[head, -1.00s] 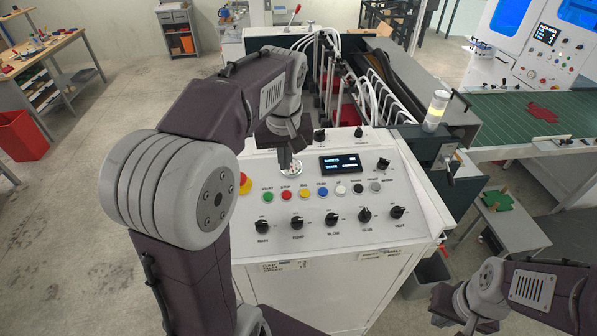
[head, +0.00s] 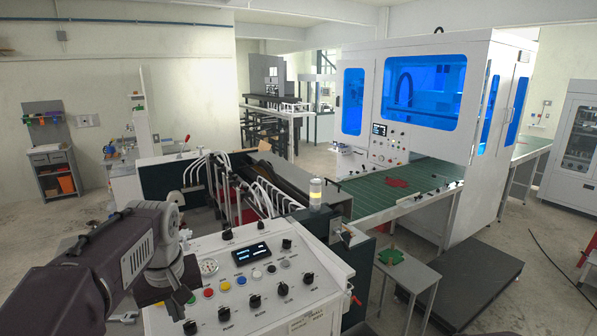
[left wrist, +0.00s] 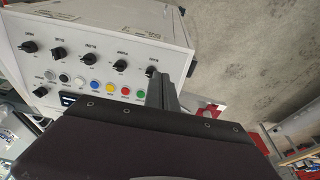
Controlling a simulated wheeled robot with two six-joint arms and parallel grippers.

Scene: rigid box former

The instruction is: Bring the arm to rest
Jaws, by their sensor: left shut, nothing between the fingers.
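My left arm comes in from the lower left of the head view. Its gripper (head: 178,302) points down at the left edge of the white control panel (head: 262,290), in front of the coloured buttons. The fingers are shut with nothing between them. In the left wrist view the dark fingers (left wrist: 161,90) stick up past the dark wrist housing, with the panel's knobs and coloured buttons behind them. I cannot tell the exact gap between the fingertips and the panel. My right gripper is in neither view.
A small lamp tower (head: 315,193) stands beside the panel. A green belt table (head: 350,203) carries a red flat piece (head: 397,183), next to a large white machine with blue windows (head: 425,90). A small side table (head: 407,283) holds a green piece (head: 391,257). Open floor lies at the left.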

